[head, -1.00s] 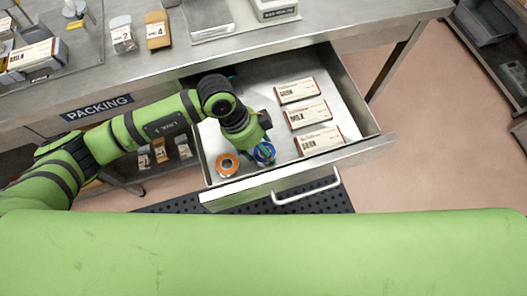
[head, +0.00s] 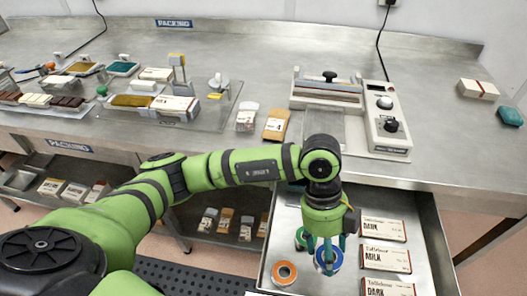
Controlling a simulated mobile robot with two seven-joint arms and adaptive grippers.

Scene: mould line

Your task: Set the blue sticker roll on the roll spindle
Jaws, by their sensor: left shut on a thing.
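My left gripper (head: 327,246) points down into the open drawer and is shut on the blue sticker roll (head: 327,268). I cannot tell whether the roll is clear of the drawer floor. An orange roll (head: 284,273) lies to its left, and a green roll (head: 300,238) is just behind, partly hidden. On the bench, a small white round base with an upright post (head: 218,82) looks like the roll spindle; it carries no roll that I can see. My right gripper is not in view.
The drawer (head: 440,265) also holds several chocolate cartons (head: 385,258) at right. On the bench stand a sealer (head: 345,95), small packs (head: 276,125) near the front edge, and a tray (head: 185,118) with chocolate bars and boxes. The bench's back middle is clear.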

